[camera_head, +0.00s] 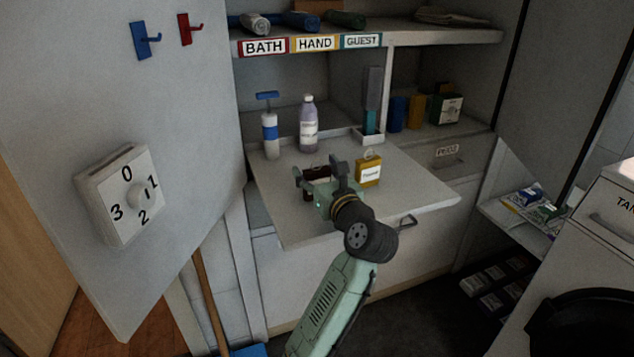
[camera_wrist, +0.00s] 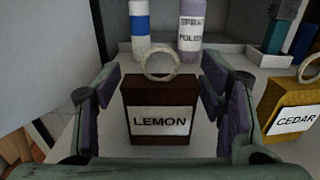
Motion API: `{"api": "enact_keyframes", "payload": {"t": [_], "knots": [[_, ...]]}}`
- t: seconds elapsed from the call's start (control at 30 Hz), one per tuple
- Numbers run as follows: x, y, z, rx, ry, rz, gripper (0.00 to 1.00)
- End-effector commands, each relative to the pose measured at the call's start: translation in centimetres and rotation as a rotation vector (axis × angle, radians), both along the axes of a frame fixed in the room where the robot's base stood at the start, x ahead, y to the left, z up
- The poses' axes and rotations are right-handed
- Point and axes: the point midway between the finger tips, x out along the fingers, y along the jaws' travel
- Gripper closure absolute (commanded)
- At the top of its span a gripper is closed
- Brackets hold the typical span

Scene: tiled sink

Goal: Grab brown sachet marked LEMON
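The brown sachet marked LEMON (camera_wrist: 160,101) stands upright on the pull-out shelf, with a pale ring (camera_wrist: 162,62) on its top. In the head view the brown sachet (camera_head: 308,194) is mostly hidden behind my gripper (camera_head: 332,172). In the wrist view my gripper (camera_wrist: 162,115) is open, with one finger on each side of the sachet. Small gaps show between the fingers and its sides. A yellow sachet marked CEDAR (camera_wrist: 288,112) stands just to the right, outside the right finger; it also shows in the head view (camera_head: 368,172).
A white bottle with a blue pump (camera_head: 270,135) and a pale purple bottle (camera_head: 308,128) stand behind. A small tray with a teal item (camera_head: 370,122) is at the back right. The shelf's front right (camera_head: 425,190) is clear. A door with a dial (camera_head: 125,195) is at left.

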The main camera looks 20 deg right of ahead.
Motion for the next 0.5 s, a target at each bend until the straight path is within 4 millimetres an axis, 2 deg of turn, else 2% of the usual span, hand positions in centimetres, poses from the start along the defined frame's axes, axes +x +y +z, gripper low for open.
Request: {"api": "enact_keyframes", "payload": {"t": [0.07,0.5], "knots": [[-0.02,-0.01,0.00,0.000,0.000,0.000,0.44],[-0.02,-0.01,0.00,0.000,0.000,0.000,0.74]]}}
